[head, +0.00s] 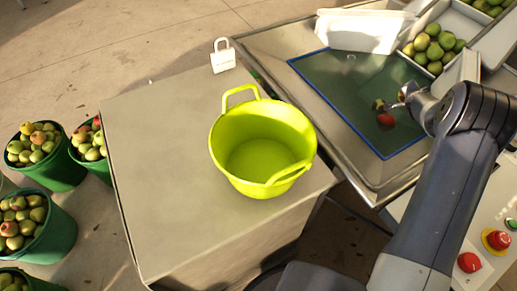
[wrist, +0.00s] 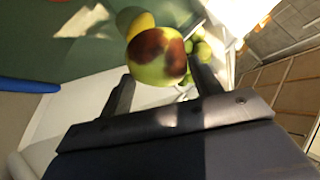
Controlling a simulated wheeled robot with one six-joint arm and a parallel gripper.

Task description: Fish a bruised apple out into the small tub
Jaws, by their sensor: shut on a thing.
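A green-yellow apple with a large brown bruise (wrist: 157,55) is held between the two fingers of my gripper (wrist: 163,82) in the wrist view. In the head view my gripper (head: 398,104) is over the green, blue-edged panel (head: 335,85), with a small dark-and-green apple (head: 378,104) at its tips. A red apple (head: 386,119) shows just below it. The lime-green tub (head: 262,135) with two handles stands upright on the grey box-like table to the left. It looks empty inside.
Several green apples (head: 433,48) fill a pale tray at the back right. Green buckets of apples (head: 45,165) stand on the floor at the left. Red buttons (head: 469,262) are at the lower right. The table (head: 150,130) is bare left of the tub.

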